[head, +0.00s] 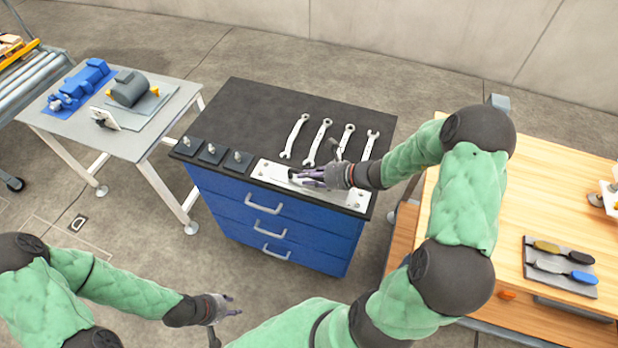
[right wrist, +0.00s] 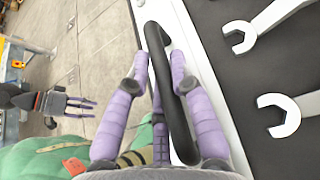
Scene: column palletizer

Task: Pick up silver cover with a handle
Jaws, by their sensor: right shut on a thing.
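The silver cover (head: 268,172) is a long flat plate with holes near its ends, lying along the front edge of the black cabinet top. Its black handle (right wrist: 160,60) shows in the right wrist view. My right gripper (head: 300,177) is over the middle of the cover, its purple fingers shut around the handle. The hand hides part of the cover in the head view. I see no clear gap under the cover. My left gripper (head: 232,304) is open and empty, low in front of the cabinet; it also shows in the right wrist view (right wrist: 85,103).
Several wrenches (head: 327,142) lie behind the cover. Several black blocks with metal pins (head: 212,153) sit at its left. The blue drawer cabinet (head: 310,237) stands between a grey table (head: 150,140) and a wooden bench (head: 545,150). Floor is clear in front.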

